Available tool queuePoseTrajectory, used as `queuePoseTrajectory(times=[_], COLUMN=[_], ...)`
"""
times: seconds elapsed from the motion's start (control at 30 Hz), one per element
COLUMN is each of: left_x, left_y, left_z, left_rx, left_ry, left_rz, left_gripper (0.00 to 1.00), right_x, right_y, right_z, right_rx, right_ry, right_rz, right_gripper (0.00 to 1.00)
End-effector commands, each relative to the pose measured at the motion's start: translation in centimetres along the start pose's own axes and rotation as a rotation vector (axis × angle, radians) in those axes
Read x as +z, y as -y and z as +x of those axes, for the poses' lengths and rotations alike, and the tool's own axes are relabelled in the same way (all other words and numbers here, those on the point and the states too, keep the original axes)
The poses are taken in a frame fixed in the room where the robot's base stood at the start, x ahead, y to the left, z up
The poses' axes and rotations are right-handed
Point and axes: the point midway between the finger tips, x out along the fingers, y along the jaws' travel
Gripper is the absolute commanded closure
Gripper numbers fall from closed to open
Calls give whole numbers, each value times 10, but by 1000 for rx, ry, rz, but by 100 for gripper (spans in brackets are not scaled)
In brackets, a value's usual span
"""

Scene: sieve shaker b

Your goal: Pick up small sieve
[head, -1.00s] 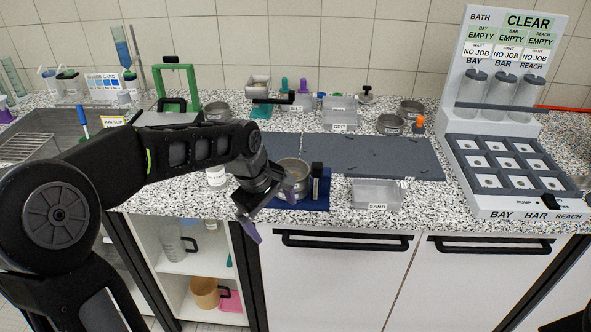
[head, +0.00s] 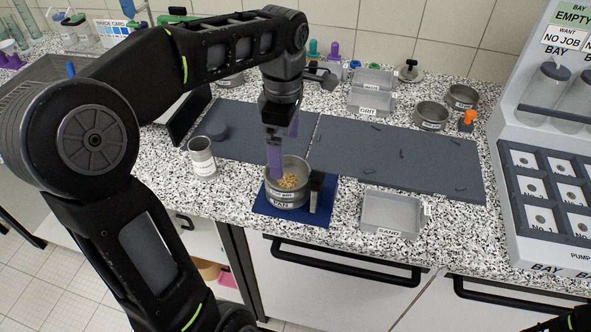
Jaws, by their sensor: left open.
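A round metal sieve vessel (head: 289,196) with a label reading PAN stands upright on a blue base and holds tan grains. I cannot tell whether it is one piece or a small sieve stacked on a pan. My left gripper (head: 284,158) has purple fingers, points down and is open. Its nearer finger overlaps the vessel's left rear rim in the picture; whether it touches is unclear. Two more round metal vessels stand at the back right, one nearer (head: 432,117) and one farther (head: 462,97). My right gripper is not in view.
A dark upright block (head: 317,191) stands on the blue base (head: 263,208), close to the vessel's right. A clear SAND tray (head: 391,213) lies to the right. A white labelled cup (head: 202,158) stands to the left. Dark grey mats (head: 390,155) lie behind.

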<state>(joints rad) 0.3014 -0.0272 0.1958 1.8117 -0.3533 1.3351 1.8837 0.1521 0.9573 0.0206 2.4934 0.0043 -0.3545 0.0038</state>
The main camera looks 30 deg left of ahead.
Motion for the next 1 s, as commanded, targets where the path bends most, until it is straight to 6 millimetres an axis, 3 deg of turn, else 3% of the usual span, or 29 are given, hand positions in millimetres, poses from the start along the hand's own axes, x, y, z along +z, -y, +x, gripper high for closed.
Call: queuePoseTrajectory(times=[0.2,0.5,0.83,1.0], left_x=[0,0,-1,-4], left_y=[0,0,0,2], left_z=[2,26,30,50], left_rx=[0,1,-1,-4], left_ry=[0,1,0,0], left_rz=[2,2,3,2], left_gripper=[0,0,0,0], right_x=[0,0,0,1], right_y=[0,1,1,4], right_z=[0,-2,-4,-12], right_rx=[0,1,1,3], right_ry=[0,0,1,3], right_rz=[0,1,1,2], right_gripper=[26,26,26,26])
